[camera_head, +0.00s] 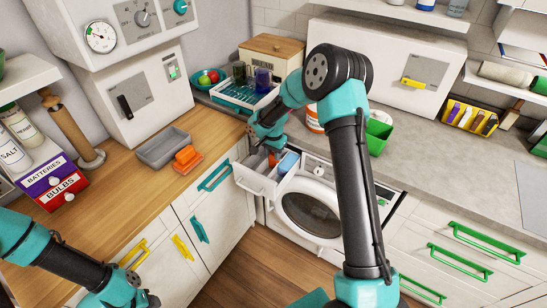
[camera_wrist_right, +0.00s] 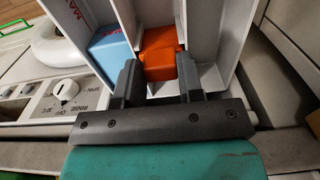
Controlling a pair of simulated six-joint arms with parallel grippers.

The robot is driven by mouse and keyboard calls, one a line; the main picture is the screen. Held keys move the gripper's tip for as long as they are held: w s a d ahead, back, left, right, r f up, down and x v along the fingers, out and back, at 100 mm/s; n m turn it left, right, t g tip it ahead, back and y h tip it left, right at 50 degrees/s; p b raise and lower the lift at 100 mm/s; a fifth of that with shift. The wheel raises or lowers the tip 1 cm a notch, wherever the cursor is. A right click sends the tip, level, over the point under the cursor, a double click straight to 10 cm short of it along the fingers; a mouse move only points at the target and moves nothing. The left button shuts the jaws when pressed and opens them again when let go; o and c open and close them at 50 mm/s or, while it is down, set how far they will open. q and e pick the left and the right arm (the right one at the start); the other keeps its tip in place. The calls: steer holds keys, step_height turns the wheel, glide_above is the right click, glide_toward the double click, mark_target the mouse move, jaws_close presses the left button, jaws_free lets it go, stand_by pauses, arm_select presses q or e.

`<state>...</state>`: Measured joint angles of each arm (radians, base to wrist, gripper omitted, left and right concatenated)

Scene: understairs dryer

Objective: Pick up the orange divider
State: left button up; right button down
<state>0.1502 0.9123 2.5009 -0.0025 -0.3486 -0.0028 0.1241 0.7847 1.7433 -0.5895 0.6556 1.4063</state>
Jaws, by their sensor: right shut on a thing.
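The orange divider (camera_wrist_right: 160,50) stands in the pulled-out white drawer (camera_head: 262,186) of the washing machine. In the right wrist view, my right gripper (camera_wrist_right: 158,82) has its two dark fingers on either side of the divider's near end, shut on it. In the head view the divider shows only as a small orange patch (camera_head: 272,160), mostly hidden by my right gripper (camera_head: 266,146). A blue box (camera_wrist_right: 114,54) lies in the compartment beside it. My left gripper (camera_head: 150,299) is at the bottom edge of the head view, its fingers too small and cut off to read.
The washing machine (camera_head: 311,212) is below the drawer. A grey tray (camera_head: 163,147) and an orange block-like thing (camera_head: 188,158) are on the wooden counter at left. A teal rack (camera_head: 240,94) with glasses and a green bin (camera_head: 378,137) stand behind.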

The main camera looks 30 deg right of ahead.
step_height(320, 180, up, 10)
stand_by(0.5)
stand_by(0.6)
